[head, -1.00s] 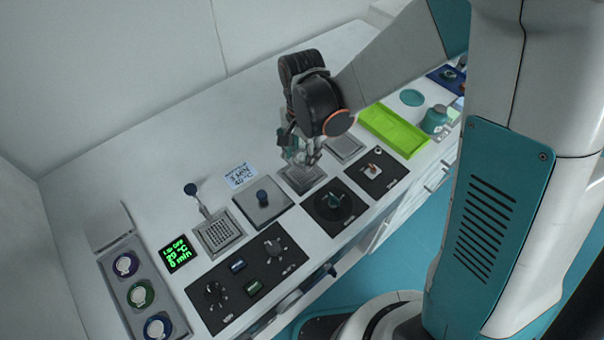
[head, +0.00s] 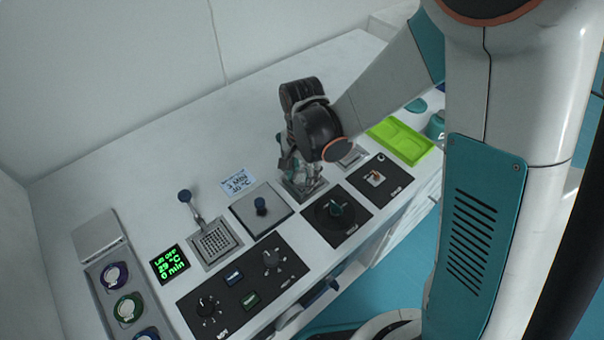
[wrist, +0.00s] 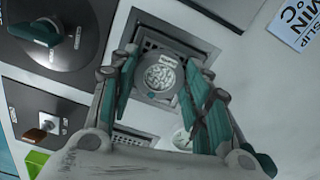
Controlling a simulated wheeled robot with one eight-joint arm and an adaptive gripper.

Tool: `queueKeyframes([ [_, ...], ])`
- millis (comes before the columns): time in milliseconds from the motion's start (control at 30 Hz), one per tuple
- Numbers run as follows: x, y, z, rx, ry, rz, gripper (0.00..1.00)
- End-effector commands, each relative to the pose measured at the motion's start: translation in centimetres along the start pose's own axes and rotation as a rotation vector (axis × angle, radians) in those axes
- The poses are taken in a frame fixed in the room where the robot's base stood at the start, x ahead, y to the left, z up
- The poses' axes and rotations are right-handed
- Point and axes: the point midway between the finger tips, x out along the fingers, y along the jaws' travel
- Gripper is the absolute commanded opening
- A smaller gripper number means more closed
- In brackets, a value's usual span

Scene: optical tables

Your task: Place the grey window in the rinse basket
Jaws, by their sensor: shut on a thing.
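My gripper (wrist: 158,82) is shut on the grey window (wrist: 160,74), a round disc with a pale patterned face, seen between the fingertips in the wrist view. Behind the disc is a square metal recess with a dark grid (wrist: 148,45), which looks like the rinse basket. In the head view my gripper (head: 298,166) hangs right over this square metal station (head: 317,188) and hides much of it. The disc is hard to make out there. I cannot tell whether it touches the grid.
A perforated basket with a blue-knobbed handle (head: 215,243) and a lidded plate (head: 261,207) stand left. Dark knob panels (head: 337,214) lie along the front. A green tray (head: 402,141) is at right. A rack (head: 128,290) at far left holds coloured round pieces.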

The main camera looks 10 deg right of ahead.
Motion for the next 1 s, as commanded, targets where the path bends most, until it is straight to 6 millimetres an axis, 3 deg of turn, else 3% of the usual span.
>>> queueKeyframes([
  [33,0.2,0.0,0.0,0.0,0.0,0.0,0.46],
  [100,0.1,0.0,0.0,0.0,0.0,0.0,0.62],
  [133,0.1,0.0,0.0,0.0,0.0,0.0,0.64],
  [567,-0.4,0.0,0.0,0.0,0.0,0.0,0.64],
  [1000,-8.7,0.0,0.0,0.0,0.0,0.0,0.64],
])
